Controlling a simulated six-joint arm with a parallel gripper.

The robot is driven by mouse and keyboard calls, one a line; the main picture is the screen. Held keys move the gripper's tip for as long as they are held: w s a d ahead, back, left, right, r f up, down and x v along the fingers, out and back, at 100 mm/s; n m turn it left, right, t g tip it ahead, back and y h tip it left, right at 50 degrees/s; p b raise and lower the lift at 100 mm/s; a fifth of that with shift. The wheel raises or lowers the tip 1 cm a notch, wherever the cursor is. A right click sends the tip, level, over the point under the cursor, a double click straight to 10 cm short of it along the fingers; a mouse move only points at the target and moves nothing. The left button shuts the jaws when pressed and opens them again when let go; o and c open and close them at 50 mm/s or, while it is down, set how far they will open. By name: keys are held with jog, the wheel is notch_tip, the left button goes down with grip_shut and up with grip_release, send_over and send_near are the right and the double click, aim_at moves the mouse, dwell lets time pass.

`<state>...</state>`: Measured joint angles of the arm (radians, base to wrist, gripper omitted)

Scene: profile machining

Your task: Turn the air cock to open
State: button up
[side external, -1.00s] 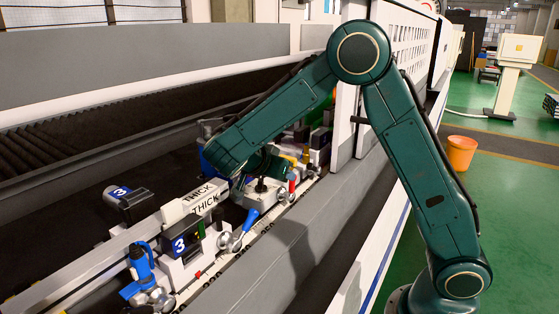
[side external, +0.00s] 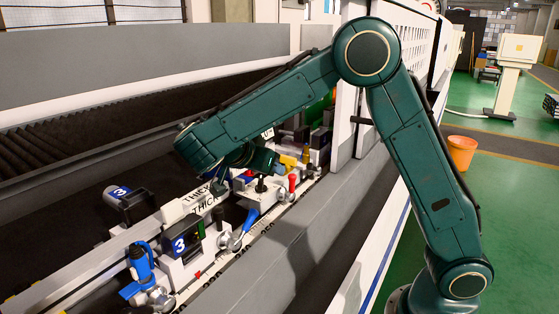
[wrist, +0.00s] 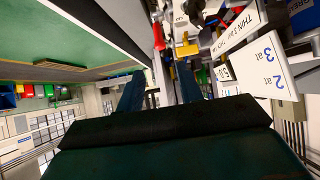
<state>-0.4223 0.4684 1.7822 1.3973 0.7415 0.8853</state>
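My gripper (wrist: 160,82) is open in the wrist view, its two dark teal fingers apart with nothing visibly held between them. In the side view my wrist hangs low over the fixture row, and the fingertips are mostly hidden. A blue lever on a silver fitting (side external: 250,219) stands at the front edge of the fixture, below my wrist. A red upright handle (side external: 292,183) is to the right of it; a red handle also shows in the wrist view (wrist: 158,36), beyond the fingertips. I cannot tell which of these is the air cock, or whether it is open.
White blocks marked THICK (side external: 205,200) and a unit marked 3 (side external: 183,240) stand to the left. Another blue-handled fitting (side external: 142,262) is at lower left. A grey machine rail (side external: 285,255) runs along the front. Green floor with an orange bin (side external: 461,153) lies right.

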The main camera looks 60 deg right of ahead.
jog(key=d, duration=0.1)
jog(key=n+t+y, duration=0.2)
jog(key=n+y, duration=0.6)
jog(key=n, duration=0.3)
send_over(295, 176)
jog(key=f, duration=0.1)
jog(key=s+r+n+t+y, duration=0.1)
jog(key=n, duration=0.1)
jog(key=s+r+n+y, duration=0.1)
jog(key=s+n, duration=0.1)
jog(key=s+r+n+t+y, duration=0.1)
jog(key=r+n, duration=0.1)
jog(key=n, duration=0.1)
jog(key=shift+s+d+t, duration=0.15)
jog(key=shift+t, duration=0.15)
jog(key=x, duration=1.4)
jog(key=shift+s, duration=0.1)
jog(key=shift+r, duration=0.1)
grip_shut()
